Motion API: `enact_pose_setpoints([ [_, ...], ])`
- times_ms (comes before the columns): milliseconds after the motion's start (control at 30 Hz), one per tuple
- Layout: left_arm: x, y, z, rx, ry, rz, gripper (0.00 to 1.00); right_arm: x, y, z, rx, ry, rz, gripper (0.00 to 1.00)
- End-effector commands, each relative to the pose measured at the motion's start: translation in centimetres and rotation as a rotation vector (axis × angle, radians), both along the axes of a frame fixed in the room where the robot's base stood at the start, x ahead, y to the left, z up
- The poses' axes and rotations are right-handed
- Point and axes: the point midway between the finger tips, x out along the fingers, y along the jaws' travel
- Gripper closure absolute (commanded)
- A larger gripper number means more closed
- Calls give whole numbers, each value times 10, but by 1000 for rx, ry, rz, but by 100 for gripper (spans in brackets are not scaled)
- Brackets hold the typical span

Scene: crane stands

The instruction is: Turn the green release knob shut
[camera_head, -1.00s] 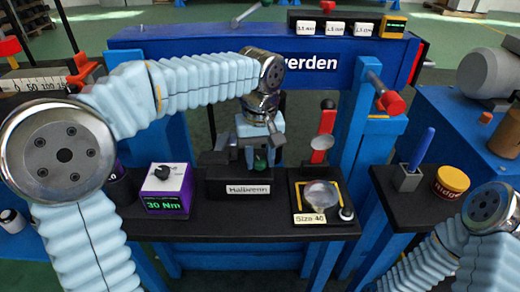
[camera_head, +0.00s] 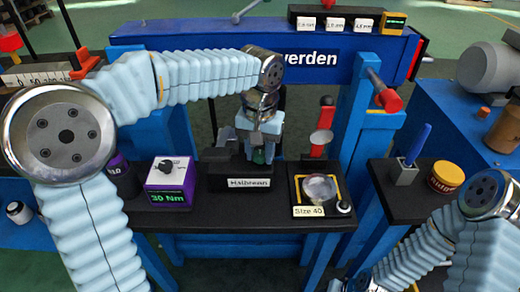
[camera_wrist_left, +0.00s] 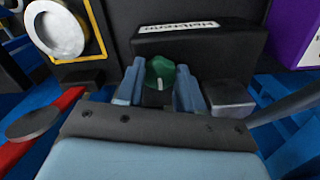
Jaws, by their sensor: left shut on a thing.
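The green release knob (camera_head: 259,156) sits on the black block with a white label (camera_head: 249,183) in the middle of the bench. In the left wrist view the green knob (camera_wrist_left: 160,74) shows a pale mark pointing toward the gripper. My left gripper (camera_head: 260,152) reaches down over it, and its two blue-grey fingers (camera_wrist_left: 160,88) are closed on the knob's sides. The fingers hide part of the knob in the head view. My right arm shows at the lower right, with its gripper (camera_head: 362,284) only partly in view at the bottom edge.
A purple torque box (camera_head: 168,185) reading 30 Nm stands to the left of the block. A tray labelled Size 40 (camera_head: 320,188) and a red lever (camera_head: 321,140) are to the right.

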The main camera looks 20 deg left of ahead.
Motion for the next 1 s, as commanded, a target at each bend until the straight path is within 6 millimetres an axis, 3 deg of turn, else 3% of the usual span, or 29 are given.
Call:
enact_pose_setpoints([
  [200, 0, 0, 0, 0, -2, -1, 94, 0, 0, 0, 0, 0, 0, 57],
  [233, 0, 0, 0, 0, -2, -1, 62, 0, 0, 0, 0, 0, 0, 57],
  [400, 0, 0, 0, 0, -1, 0, 37, 0, 0, 0, 0, 0, 0, 57],
  [767, 1, 0, 8, -1, -3, 0, 37, 0, 0, 1, 0, 0, 0, 57],
  [1000, 1, -1, 58, -3, -5, 0, 37, 0, 0, 10, 1, 0, 1, 57],
])
